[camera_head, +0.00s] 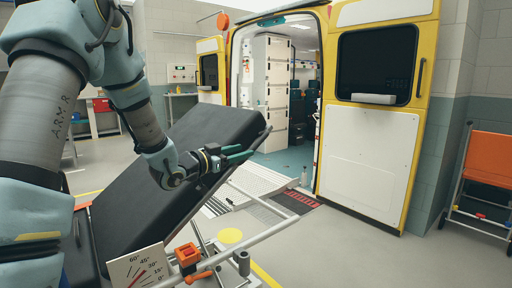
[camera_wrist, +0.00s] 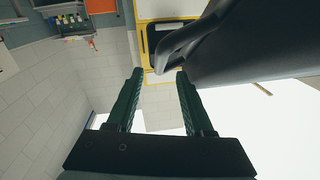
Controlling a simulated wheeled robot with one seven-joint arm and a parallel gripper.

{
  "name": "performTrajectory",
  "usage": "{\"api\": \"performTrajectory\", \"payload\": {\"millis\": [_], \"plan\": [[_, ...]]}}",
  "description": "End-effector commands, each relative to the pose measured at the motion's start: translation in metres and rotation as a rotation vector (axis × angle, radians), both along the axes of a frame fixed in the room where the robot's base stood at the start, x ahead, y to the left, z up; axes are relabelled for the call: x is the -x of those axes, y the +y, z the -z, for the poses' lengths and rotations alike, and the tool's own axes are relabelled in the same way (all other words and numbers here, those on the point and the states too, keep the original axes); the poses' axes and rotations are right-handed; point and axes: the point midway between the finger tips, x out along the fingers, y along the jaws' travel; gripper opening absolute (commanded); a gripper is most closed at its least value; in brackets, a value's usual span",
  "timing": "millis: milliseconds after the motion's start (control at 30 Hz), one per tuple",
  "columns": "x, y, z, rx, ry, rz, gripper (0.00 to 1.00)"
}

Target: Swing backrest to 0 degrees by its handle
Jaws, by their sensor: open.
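The black padded backrest (camera_head: 193,160) of a stretcher is tilted up in the head view, its upper end toward the ambulance. Its dark underside and edge fill the upper right of the wrist view (camera_wrist: 260,45). A dark curved bar (camera_wrist: 180,38), which looks like the handle, stands out from that edge. My gripper (camera_head: 243,154) is at the backrest's right side near its upper end. In the wrist view, my gripper (camera_wrist: 158,76) is open and empty, with the bar beyond its right fingertip. Contact cannot be told. An angle scale plate (camera_head: 136,268) with a red pointer stands at the backrest's lower end.
An orange lever (camera_head: 196,276) and an orange block (camera_head: 187,254) sit on the stretcher's metal frame (camera_head: 262,228). The open ambulance (camera_head: 370,150) with a ramp (camera_head: 240,181) stands behind. Floor at the lower right is clear.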

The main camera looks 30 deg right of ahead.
Motion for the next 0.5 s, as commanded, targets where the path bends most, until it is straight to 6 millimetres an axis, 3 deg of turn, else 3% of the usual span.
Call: {"api": "performTrajectory", "payload": {"millis": [200, 500], "plan": [[-0.011, -0.038, -0.001, 0.001, 0.002, 0.002, 0.52], [-0.019, -0.06, 0.0, -0.001, 0.0, -0.001, 0.52]]}}
